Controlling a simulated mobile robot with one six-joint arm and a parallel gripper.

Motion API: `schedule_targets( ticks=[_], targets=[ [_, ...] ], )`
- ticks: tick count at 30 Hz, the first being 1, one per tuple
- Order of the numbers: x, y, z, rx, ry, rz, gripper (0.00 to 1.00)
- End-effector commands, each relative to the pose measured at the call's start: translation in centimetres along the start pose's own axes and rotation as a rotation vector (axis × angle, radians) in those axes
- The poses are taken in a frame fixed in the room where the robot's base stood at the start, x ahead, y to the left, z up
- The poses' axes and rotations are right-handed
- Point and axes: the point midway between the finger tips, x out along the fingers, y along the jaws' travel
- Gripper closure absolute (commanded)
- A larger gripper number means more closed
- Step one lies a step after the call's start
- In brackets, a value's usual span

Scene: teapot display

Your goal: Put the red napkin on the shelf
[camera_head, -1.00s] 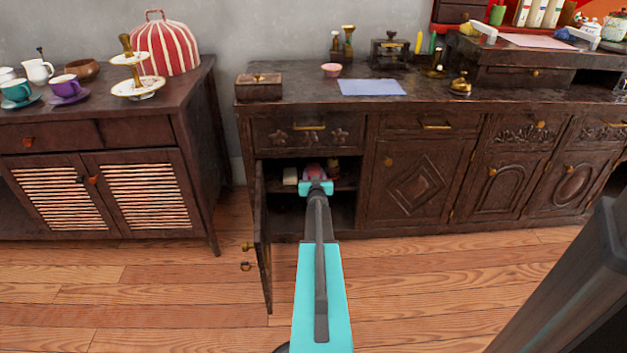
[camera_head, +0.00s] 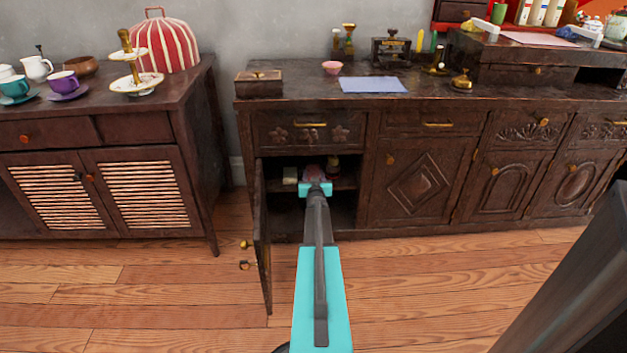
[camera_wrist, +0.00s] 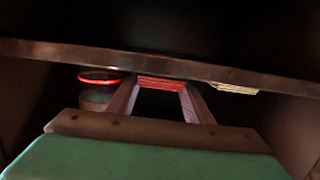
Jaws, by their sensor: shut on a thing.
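My gripper (camera_head: 315,180) reaches through the open cabinet door into the dark compartment. It is shut on the red napkin (camera_head: 314,172), which shows only as a small dull-red patch at the fingertips. In the wrist view the red napkin (camera_wrist: 162,83) shows as a striped red strip between the finger ends of my gripper (camera_wrist: 160,88). The shelf (camera_head: 346,184) runs across the compartment, and its front edge (camera_wrist: 60,52) crosses the wrist view.
The open door (camera_head: 263,240) stands close to my arm on the left. The compartment's inside is very dark.

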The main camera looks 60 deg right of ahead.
Motion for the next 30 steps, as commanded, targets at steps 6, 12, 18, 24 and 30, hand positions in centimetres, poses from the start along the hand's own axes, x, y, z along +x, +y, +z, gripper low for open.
schedule_targets(
  ticks=[6,12,18,24,30],
  targets=[
    [0.09,-0.01,0.62,0.0,0.001,0.0,0.76],
    [0.08,-0.02,0.61,0.0,0.001,0.0,0.76],
    [0.13,-0.02,0.96,0.0,0.0,0.0,0.5],
    [0.12,-0.03,0.92,0.0,0.0,0.0,0.46],
    [0.09,-0.02,0.72,0.0,0.001,0.0,0.46]
  ],
)
